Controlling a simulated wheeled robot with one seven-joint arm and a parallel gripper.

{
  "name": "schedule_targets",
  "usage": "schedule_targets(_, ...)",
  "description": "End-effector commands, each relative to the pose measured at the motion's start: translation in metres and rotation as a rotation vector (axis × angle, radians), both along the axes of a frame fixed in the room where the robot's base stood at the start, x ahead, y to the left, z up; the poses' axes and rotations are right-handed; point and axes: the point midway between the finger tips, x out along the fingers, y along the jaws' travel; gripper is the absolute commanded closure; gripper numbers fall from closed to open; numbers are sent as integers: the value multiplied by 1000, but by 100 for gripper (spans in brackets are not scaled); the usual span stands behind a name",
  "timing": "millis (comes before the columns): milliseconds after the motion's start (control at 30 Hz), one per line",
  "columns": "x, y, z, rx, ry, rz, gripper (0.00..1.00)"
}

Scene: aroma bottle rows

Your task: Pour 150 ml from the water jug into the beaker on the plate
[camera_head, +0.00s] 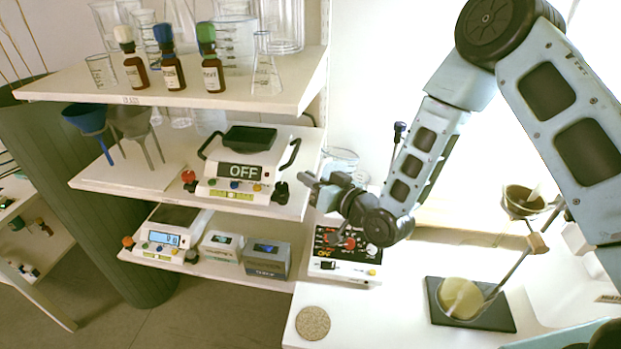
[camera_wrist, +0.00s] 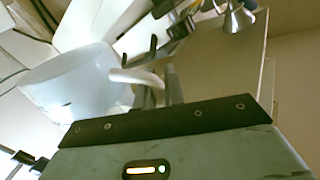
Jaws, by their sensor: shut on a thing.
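My gripper (camera_head: 322,188) reaches left and down over the middle worktop. In the wrist view, its fingers (camera_wrist: 160,92) are shut on the pale handle (camera_wrist: 132,77) of a translucent white vessel, which looks like the water jug (camera_wrist: 70,82). The vessel looks tilted in that view; its water level cannot be told. In the head view, clear vessel glass (camera_head: 341,158) shows just behind my gripper. A white plate unit (camera_head: 345,265) with red knobs and a dark panel reading OFF stands below my wrist. Its top is largely hidden by my arm, and I cannot clearly tell the beaker there.
A cork disc (camera_head: 313,323) lies at the front. A round yellowish vessel (camera_head: 460,298) sits on a dark base at right, below a funnel stand.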

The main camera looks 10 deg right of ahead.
Motion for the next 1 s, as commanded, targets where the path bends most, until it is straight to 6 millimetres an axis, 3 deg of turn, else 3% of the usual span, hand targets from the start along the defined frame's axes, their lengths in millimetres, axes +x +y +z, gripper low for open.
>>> schedule_targets(1000,3,-3,-13,27,26,-1,100)
